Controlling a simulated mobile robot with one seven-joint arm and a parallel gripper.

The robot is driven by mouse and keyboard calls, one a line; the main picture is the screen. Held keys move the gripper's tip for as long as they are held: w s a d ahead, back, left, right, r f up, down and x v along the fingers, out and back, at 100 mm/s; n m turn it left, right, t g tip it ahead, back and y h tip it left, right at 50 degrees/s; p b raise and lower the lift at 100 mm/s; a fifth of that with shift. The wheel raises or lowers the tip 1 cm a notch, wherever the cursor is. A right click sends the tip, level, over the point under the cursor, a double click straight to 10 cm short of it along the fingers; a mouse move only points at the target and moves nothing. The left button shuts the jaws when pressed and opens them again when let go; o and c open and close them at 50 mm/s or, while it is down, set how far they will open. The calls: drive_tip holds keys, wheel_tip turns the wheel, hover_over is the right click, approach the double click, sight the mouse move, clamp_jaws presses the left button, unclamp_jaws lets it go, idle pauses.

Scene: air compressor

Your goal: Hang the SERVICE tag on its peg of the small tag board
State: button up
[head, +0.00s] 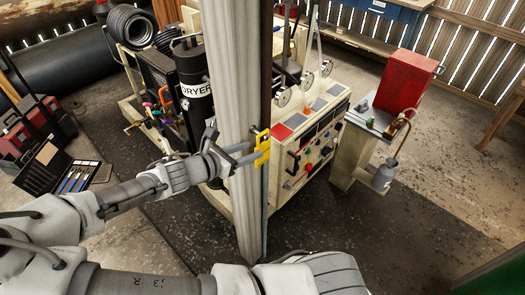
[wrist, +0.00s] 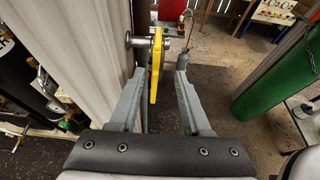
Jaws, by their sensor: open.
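A yellow tag-like piece (head: 263,147) is at the right side of the grey post in the head view; I cannot read any lettering on it. In the wrist view the yellow piece (wrist: 156,62) is edge-on, beside a round metal fitting by the post. My gripper (head: 248,154) is at the post with its fingers reaching toward the piece. In the wrist view my gripper (wrist: 160,76) is open, one finger on each side of the piece; it is closer to the left finger, with a clear gap on the right. I cannot make out the small tag board for certain.
The tall grey post (head: 239,110) stands close beside my gripper. Behind it are the black dryer cylinder (head: 193,88) and the control panel (head: 315,135). A red box (head: 407,80) stands on a stand at right. Open floor lies at front right.

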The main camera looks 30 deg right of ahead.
sight(257, 148)
drive_tip(key=shift+w+x, duration=0.15)
drive_tip(key=shift+x, duration=1.6)
drive_tip(key=shift+w+x, duration=0.15)
drive_tip(key=shift+x, duration=1.65)
drive_tip(key=shift+a+f, duration=0.15)
drive_tip(key=shift+a, duration=0.1)
clamp_jaws()
